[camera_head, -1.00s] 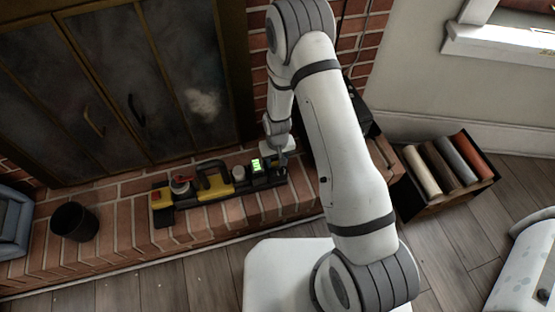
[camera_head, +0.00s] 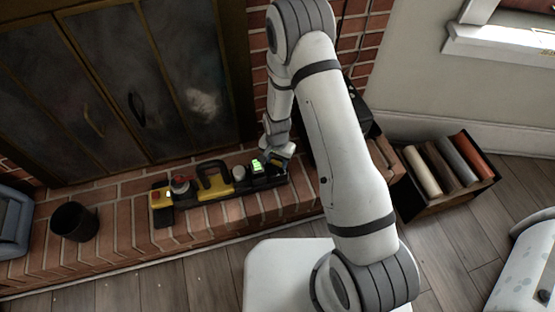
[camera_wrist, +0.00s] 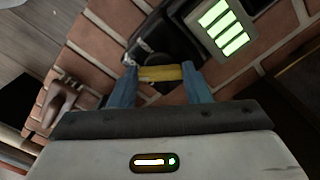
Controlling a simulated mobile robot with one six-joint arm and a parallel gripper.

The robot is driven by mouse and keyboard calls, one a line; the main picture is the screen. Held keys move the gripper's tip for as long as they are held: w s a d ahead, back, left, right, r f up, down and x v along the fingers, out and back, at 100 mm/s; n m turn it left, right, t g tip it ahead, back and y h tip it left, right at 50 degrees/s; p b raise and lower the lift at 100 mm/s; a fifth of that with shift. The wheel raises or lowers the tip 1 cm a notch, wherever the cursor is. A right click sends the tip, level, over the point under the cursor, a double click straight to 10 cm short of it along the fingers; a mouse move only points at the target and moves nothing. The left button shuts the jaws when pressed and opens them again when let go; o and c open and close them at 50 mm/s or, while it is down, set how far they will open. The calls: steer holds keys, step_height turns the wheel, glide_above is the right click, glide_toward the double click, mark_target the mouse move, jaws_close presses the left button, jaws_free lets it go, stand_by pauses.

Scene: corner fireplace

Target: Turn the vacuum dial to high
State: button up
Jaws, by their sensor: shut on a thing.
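The vacuum (camera_head: 213,184) is a long black and yellow device lying on the brick hearth in the head view. A small display (camera_head: 257,165) near its right end glows green. In the wrist view the display (camera_wrist: 223,27) shows several lit green bars. The dial (camera_wrist: 161,73) shows as a yellow bar on a black part beside the display. My gripper (camera_wrist: 160,84) has one blue-grey finger at each end of the yellow bar and is shut on it. In the head view my gripper (camera_head: 277,160) is at the vacuum's right end, its fingertips hard to make out.
A dark bucket (camera_head: 75,222) stands left of the vacuum on the hearth. Fireplace doors (camera_head: 120,90) are behind. A crate of rolls (camera_head: 447,178) stands on the floor at right. The wooden floor in front is mostly clear.

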mark_target(276, 162)
steer(key=m, duration=0.5)
steer(key=shift+m, duration=0.3)
steer(key=shift+w+a+m, duration=0.1)
steer(key=shift+m, duration=2)
steer(key=o, duration=0.7)
steer(key=shift+r, duration=0.1)
step_height(276, 162, up, 8)
steer(key=shift+f+p, duration=0.2)
steer(key=shift+p, duration=0.9)
